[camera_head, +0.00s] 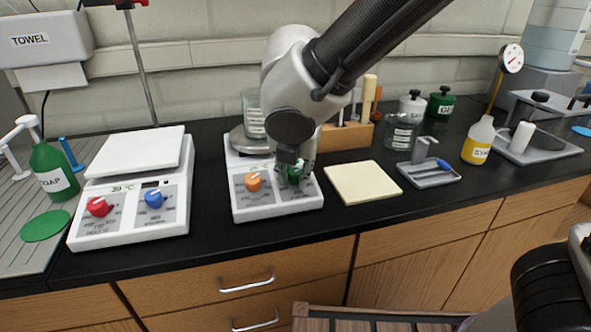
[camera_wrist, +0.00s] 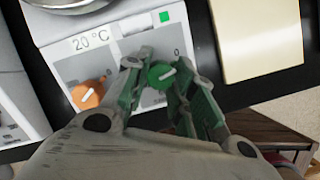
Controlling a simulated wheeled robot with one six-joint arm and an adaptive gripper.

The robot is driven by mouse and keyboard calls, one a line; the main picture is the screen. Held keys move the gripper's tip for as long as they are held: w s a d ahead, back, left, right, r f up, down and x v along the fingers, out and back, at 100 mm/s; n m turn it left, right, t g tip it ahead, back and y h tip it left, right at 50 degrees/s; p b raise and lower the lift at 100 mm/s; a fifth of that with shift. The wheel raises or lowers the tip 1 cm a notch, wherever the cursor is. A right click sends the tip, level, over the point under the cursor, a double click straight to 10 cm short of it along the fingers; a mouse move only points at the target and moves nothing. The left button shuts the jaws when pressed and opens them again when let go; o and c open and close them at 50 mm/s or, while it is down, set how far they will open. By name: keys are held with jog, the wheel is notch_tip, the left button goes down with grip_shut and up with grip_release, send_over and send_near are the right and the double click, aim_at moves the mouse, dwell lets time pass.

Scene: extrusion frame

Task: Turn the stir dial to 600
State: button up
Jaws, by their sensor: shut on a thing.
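The white hotplate (camera_head: 277,200) with an orange dial (camera_head: 253,181) and a green dial (camera_head: 294,176) stands in the middle of the bench. My gripper (camera_head: 296,170) reaches down to the green dial from above. In the wrist view the green dial (camera_wrist: 161,76) sits between the fingertips of my gripper (camera_wrist: 158,80), which is shut on it. Its white pointer line slants to the upper right, near a 0 mark. The orange dial (camera_wrist: 87,94) is to the left, beside the 20 °C display (camera_wrist: 90,38). The rest of the green dial's scale is hidden or too small to read.
A second white hotplate (camera_head: 136,190) with red and blue dials stands to the left. A cream pad (camera_head: 362,183) lies close on the right. A beaker (camera_head: 252,115) stands on the middle hotplate's top. A wooden block (camera_head: 345,135) is behind. Bottles stand farther right.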

jog(key=m+h, duration=0.1)
jog(key=m, duration=0.4)
jog(key=shift+a+m, duration=0.15)
jog(key=shift+m, duration=0.25)
jog(key=m+g, duration=0.1)
jog(key=m, duration=0.3)
jog(key=shift+w, duration=0.15)
jog(key=m+g, duration=0.1)
jog(key=m, duration=0.5)
jog(key=shift+w+h, duration=0.1)
jog(key=shift+h, duration=0.2)
jog(key=m+g, duration=0.1)
jog(key=m, duration=0.3)
jog(key=shift+r+m, duration=0.1)
jog(key=shift+m, duration=0.2)
jog(key=o, duration=1)
jog(key=shift+o, duration=0.2)
